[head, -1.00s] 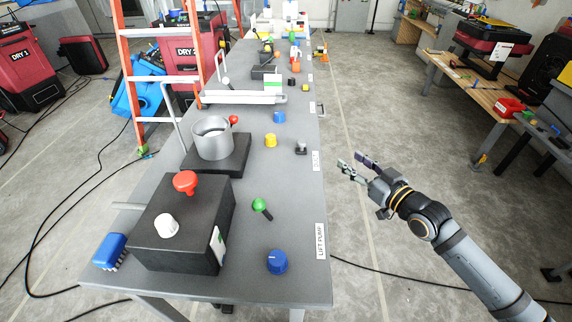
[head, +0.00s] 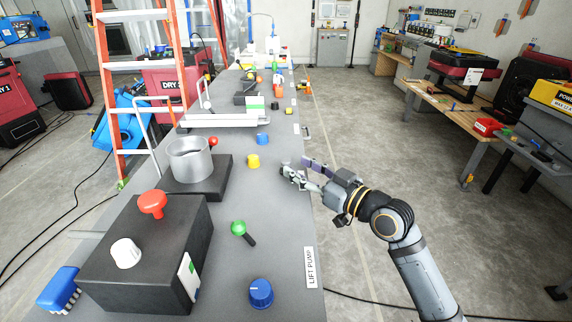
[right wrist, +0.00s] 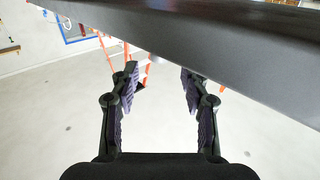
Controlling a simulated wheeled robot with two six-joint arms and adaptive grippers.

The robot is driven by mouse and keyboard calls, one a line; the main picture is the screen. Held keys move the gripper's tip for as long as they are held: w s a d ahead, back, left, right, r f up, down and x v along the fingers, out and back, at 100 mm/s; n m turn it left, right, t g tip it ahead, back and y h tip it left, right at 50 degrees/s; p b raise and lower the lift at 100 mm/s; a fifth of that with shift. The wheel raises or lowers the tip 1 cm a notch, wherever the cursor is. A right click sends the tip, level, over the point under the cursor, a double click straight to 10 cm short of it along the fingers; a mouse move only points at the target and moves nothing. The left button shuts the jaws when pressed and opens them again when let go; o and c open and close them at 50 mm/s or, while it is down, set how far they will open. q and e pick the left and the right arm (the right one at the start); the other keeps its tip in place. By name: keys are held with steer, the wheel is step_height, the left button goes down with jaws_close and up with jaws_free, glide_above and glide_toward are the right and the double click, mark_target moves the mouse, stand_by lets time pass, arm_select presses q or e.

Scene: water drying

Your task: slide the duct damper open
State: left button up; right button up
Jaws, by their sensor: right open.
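A grey open-topped metal cylinder (head: 190,160) stands upright on a black block (head: 211,181) on the grey workbench; it looks like the duct, but I cannot clearly make out its damper slide. My right gripper (head: 297,168) is at the bench's right edge, right of the cylinder and apart from it. Its fingers are spread and point left over the bench. In the right wrist view the open gripper (right wrist: 160,78) has nothing between its fingers. A small grey knob seen earlier by that edge is now hidden or merged with the fingertips. My left gripper is out of view.
The bench also carries a yellow knob (head: 253,161), a blue knob (head: 261,292), a green-tipped lever (head: 239,228) and a black box with a red button (head: 152,203). An orange ladder (head: 108,95) stands at left. The floor right of the bench is open.

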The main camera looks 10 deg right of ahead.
mark_target(289, 162)
steer(key=shift+x, duration=2.65)
steer(key=shift+c, duration=0.4)
jaws_close()
